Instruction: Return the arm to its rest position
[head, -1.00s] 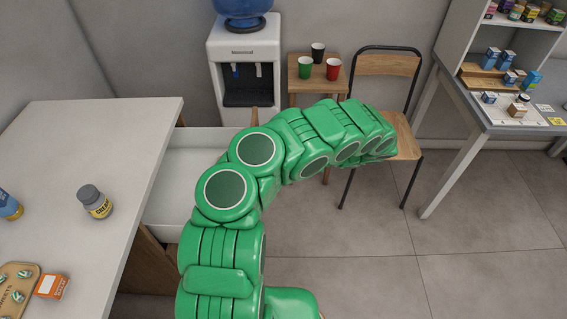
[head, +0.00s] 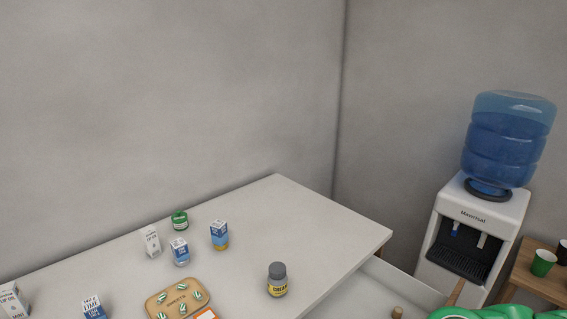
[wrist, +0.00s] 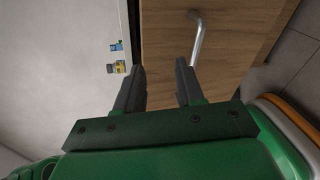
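My gripper (wrist: 160,88) shows in the wrist view with its two dark fingers apart and nothing between them. A wooden front (wrist: 238,40) with a metal bar handle (wrist: 197,38) lies beyond the fingers, and I cannot tell the exact gap. In the head view only a bit of my green arm shows at the bottom right corner; the gripper itself is out of that view.
The white counter (head: 335,235) holds a grey-capped jar (head: 277,280), a wooden tray (head: 160,299), several small boxes and a green jar (head: 180,220). An open drawer (head: 405,285) juts out at its right. A water dispenser (head: 475,240) and a stool with cups (head: 543,262) stand further right.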

